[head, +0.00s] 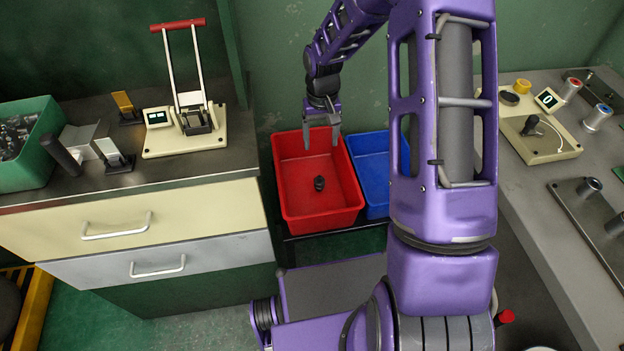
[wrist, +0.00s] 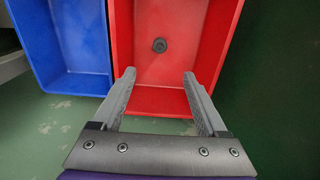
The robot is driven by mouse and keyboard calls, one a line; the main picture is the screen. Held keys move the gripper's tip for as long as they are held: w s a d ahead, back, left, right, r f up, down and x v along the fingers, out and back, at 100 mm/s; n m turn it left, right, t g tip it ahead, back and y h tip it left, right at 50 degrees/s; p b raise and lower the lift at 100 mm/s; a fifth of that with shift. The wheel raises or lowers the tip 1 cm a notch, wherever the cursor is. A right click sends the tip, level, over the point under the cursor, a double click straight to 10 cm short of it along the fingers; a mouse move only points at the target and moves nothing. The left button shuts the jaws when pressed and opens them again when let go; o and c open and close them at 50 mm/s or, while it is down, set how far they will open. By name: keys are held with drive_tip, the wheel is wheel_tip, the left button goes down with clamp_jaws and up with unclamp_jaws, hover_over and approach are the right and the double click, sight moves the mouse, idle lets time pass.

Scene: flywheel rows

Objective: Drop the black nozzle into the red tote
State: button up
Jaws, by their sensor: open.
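The black nozzle (head: 319,183) lies inside the red tote (head: 293,209), on its floor near the middle. The wrist view also shows the nozzle (wrist: 159,45) on the floor of the red tote (wrist: 172,100), seen from above. My gripper (head: 322,146) is open and empty, above the far part of the red tote. In the wrist view my gripper's two fingers (wrist: 158,78) are spread apart, with nothing between them, and the nozzle is beyond the fingertips.
A blue tote (head: 369,169) stands right beside the red one, partly hidden by my arm. A cabinet with a lever press (head: 185,130) and a green bin (head: 45,125) is on the left. A grey workbench (head: 520,185) with a control box (head: 545,150) is on the right.

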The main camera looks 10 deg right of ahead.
wheel_tip(320, 180, up, 10)
drive_tip(key=p, duration=0.1)
idle(0.5)
